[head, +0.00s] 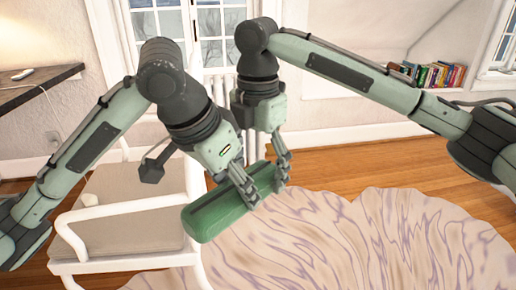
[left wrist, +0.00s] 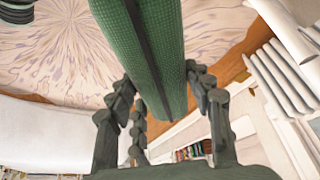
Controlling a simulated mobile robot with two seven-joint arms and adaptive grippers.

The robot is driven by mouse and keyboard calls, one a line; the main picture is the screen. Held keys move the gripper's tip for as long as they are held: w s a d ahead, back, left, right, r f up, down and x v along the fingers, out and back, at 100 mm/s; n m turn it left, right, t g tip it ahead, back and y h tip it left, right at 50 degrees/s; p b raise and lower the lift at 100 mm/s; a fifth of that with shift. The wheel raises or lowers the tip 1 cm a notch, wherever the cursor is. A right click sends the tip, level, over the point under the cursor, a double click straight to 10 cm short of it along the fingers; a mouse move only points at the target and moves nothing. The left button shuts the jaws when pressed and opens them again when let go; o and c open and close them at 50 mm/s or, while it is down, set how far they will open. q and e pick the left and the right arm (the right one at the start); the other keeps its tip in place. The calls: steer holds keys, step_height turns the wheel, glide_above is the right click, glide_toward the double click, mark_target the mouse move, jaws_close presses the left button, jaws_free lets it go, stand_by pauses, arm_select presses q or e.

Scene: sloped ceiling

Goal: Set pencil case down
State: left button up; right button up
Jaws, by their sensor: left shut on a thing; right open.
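The green pencil case (head: 212,217) is a long rounded block, tilted in the head view, with a dark stripe along it in the left wrist view (left wrist: 148,45). My left gripper (head: 246,190) is shut on it around its middle, with fingers on both sides in the left wrist view (left wrist: 162,88). My right gripper (head: 281,172) is open beside the case's far end; whether its fingers touch the case is unclear. The case appears raised above the round, purple-veined pale surface (head: 370,235). Its underside is hidden.
A white chair with a beige seat (head: 125,180) stands at the left, close to the case's near end. A dark shelf (head: 40,85) is on the left wall. A low bookshelf (head: 432,75) is at the back right. The round surface's right part is bare.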

steer(key=shift+f, duration=0.6)
arm_select(q)
steer(key=shift+s+d, duration=0.1)
arm_select(e)
steer(key=c, duration=1.3)
arm_select(q)
steer(key=o, duration=1.2)
arm_select(e)
steer(key=shift+a, duration=0.1)
steer(key=shift+c, duration=0.3)
arm_select(q)
steer(key=shift+o, duration=0.7)
